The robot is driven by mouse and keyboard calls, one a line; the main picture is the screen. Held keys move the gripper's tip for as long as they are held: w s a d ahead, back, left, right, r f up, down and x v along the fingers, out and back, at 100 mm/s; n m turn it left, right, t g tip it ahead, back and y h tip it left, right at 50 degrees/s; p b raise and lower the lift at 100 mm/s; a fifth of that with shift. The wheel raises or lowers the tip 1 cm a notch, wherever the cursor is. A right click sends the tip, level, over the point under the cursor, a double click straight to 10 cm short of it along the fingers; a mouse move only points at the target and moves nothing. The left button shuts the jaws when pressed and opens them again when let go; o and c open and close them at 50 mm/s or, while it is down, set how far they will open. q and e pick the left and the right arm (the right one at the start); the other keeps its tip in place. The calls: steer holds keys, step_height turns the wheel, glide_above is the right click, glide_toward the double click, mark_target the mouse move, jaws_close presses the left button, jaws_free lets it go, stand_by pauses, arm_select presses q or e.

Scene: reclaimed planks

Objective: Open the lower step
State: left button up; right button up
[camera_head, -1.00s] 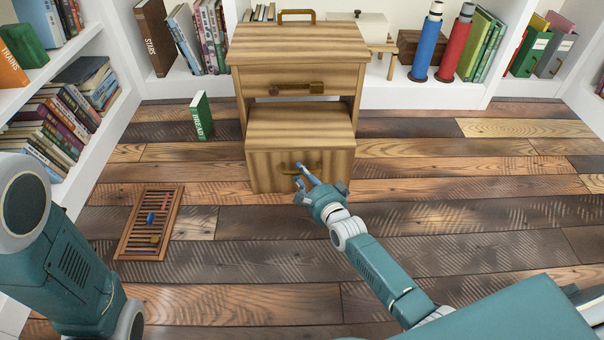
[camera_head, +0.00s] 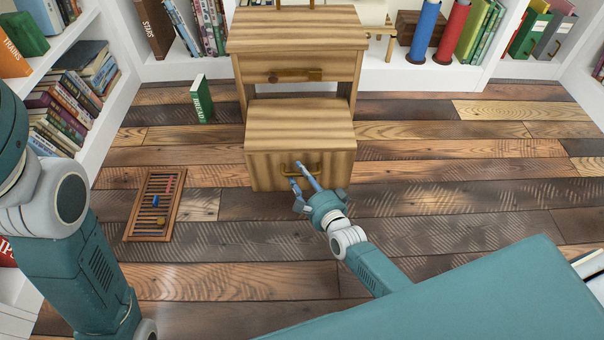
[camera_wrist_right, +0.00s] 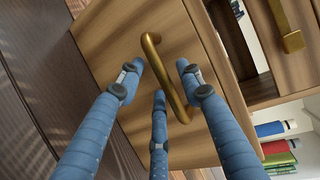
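The wooden step unit stands at the back centre, with an upper step (camera_head: 297,36) and a lower step (camera_head: 298,122). The lower step sticks out in front, with a curved brass handle (camera_head: 314,168) on its front face. My right gripper (camera_head: 299,172) is at this handle.
An abacus (camera_head: 142,206) lies on the plank floor at left. A green book (camera_head: 201,99) stands beside the unit. Bookshelves (camera_head: 122,103) line the left side and the back. The floor in front and to the right is clear.

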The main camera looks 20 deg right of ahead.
mark_target(302, 153)
steer(key=shift+r, duration=0.1)
step_height(302, 153, up, 10)
steer(key=shift+w+r, duration=0.15)
stand_by(0.5)
